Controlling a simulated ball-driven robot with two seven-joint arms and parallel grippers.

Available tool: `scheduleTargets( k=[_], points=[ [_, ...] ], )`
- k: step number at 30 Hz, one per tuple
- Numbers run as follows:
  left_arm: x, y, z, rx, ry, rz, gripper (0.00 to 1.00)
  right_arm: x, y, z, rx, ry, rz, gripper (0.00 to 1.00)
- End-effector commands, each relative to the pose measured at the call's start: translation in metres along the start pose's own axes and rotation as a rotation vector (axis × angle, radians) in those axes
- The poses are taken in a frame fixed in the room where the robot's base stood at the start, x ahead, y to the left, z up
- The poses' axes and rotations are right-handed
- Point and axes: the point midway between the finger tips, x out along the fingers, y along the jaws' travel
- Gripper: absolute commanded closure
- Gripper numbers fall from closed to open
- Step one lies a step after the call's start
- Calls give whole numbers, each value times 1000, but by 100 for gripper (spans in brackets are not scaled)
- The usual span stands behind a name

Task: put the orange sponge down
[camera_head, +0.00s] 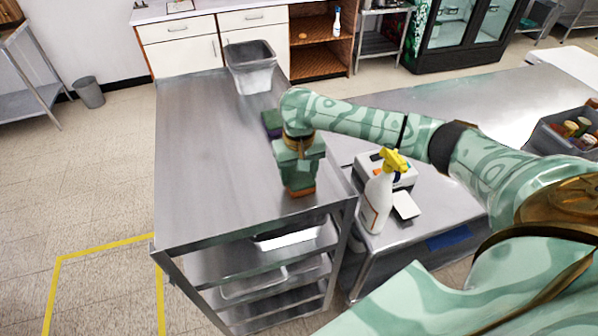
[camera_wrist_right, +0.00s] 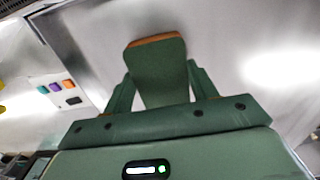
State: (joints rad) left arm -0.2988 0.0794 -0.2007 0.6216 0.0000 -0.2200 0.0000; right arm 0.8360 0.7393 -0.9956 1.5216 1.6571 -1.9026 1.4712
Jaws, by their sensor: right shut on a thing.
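The orange sponge (camera_head: 301,193) shows as an orange strip below the fingers of my right gripper (camera_head: 300,176), over the right front part of the steel cart top (camera_head: 205,150). In the right wrist view, the sponge (camera_wrist_right: 157,72) has a dark green face and an orange edge, and stands between the two fingers of my right gripper (camera_wrist_right: 160,88), which is shut on it. Whether the sponge touches the cart top or hangs just above it, I cannot tell. My left gripper is not in view.
A purple and green block (camera_head: 271,122) lies behind my right gripper. A grey bin (camera_head: 250,75) stands at the cart's far end. A spray bottle (camera_head: 376,203) and a white device (camera_head: 402,178) are on the lower table at right. The cart top's left side is clear.

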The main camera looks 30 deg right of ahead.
Motion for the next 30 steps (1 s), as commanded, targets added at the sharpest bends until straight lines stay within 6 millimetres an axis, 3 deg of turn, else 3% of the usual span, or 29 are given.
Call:
scheduleTargets(
  k=[1, 2, 3, 4, 14, 24, 30],
  points=[
    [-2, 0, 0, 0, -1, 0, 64, 1, 0, 0, 0, -2, 1, 67],
    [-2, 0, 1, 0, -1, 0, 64, 1, 0, 0, 0, -1, 0, 34],
    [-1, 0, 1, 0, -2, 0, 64, 1, 0, 0, 0, -1, 0, 23],
    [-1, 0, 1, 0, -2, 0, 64, 1, 0, 0, 0, -1, 0, 21],
    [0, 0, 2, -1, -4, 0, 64, -3, 0, 0, 0, 1, 1, 21],
    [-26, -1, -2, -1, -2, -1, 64, -78, 0, -1, 1, 4, 0, 21],
    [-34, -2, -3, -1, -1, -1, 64, -112, 0, -1, 1, 1, 0, 21]
  ],
)
